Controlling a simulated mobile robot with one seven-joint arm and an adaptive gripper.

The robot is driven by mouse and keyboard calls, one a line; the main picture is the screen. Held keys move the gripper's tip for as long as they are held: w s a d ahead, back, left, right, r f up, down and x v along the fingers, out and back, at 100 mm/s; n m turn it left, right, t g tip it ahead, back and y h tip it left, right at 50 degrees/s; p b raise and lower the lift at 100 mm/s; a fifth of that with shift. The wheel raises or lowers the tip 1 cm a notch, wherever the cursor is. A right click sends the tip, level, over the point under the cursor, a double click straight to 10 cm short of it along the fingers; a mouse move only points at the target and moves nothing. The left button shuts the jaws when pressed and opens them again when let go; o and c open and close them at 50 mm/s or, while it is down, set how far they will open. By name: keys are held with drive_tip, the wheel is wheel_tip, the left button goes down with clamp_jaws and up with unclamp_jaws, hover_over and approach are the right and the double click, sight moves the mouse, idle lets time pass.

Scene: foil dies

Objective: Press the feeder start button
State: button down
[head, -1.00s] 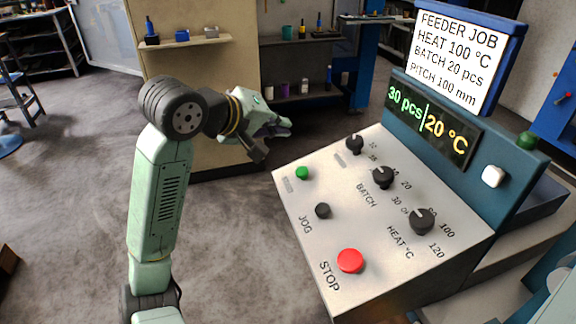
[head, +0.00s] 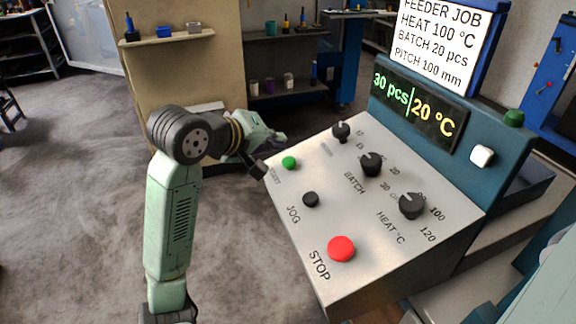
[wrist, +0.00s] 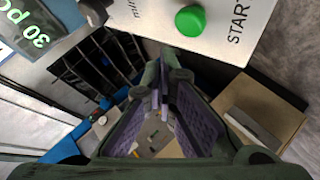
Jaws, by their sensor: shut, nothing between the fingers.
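The green start button (head: 289,162) sits at the far left corner of the sloped control panel (head: 330,225). In the wrist view the green button (wrist: 190,20) is near the top edge, beside the label START. My gripper (head: 275,138) is shut and empty, just beyond and left of the button in the head view. In the wrist view its fingertips (wrist: 163,92) show below the button in the picture, apart from it. The exact gap between fingertips and button is hard to tell.
Close by on the panel are the black JOG button (head: 311,199), the red STOP button (head: 341,249) and three black knobs, including the HEAT knob (head: 412,205). The display (head: 420,110) reads 30 pcs and 20 °C. The job sign (head: 440,38) stands above. Floor is clear left of the panel.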

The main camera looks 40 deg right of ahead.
drive_tip(key=shift+d+f+b, duration=0.2)
drive_tip(key=shift+f+b, duration=0.4)
drive_tip(key=shift+f, duration=0.3)
